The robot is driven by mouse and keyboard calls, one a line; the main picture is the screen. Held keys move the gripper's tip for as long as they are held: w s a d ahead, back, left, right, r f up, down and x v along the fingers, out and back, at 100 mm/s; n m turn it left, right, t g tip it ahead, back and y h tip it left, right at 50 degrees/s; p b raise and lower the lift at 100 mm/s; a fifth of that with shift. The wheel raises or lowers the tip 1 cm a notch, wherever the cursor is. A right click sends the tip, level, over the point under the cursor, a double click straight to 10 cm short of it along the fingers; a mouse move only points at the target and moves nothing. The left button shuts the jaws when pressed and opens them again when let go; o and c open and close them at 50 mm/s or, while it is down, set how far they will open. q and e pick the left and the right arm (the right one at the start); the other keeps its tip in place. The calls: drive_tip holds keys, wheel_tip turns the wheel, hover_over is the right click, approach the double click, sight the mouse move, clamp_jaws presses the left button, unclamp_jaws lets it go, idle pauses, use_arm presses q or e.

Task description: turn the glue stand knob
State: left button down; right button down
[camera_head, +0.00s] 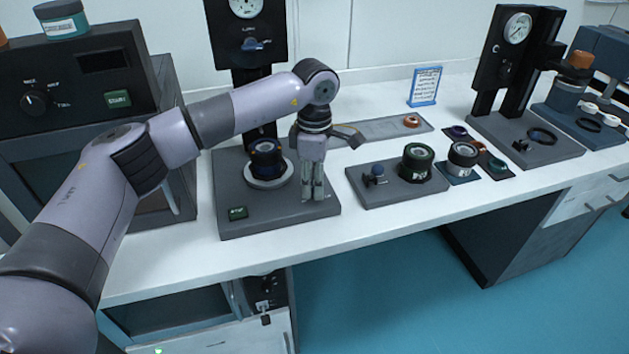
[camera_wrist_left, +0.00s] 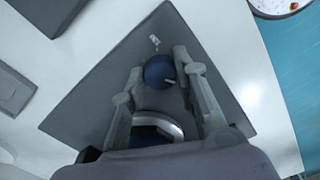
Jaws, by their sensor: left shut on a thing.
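A round blue knob (camera_wrist_left: 159,72) with a small pale pointer sits on a dark grey base plate (camera_wrist_left: 85,105) in the left wrist view. My left gripper (camera_wrist_left: 158,73) has a finger on each side of the knob and is shut on it. In the head view the left gripper (camera_head: 313,196) points down at the front right of the same stand's base (camera_head: 270,216), and it hides the knob there. A pale mark (camera_wrist_left: 155,42) lies on the plate just beyond the knob. My right gripper is in neither view.
A dark blue cylinder (camera_head: 266,157) on a silver ring stands left of my gripper. A column with a gauge (camera_head: 246,8) rises behind. The bench's front strip is clear.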

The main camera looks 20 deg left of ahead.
use_arm(q)
drive_tip(key=c, duration=1.2)
unclamp_jaws()
drive_tip(key=shift+c, duration=0.2)
drive_tip(key=shift+r, duration=0.1)
wheel_tip(320, 180, up, 12)
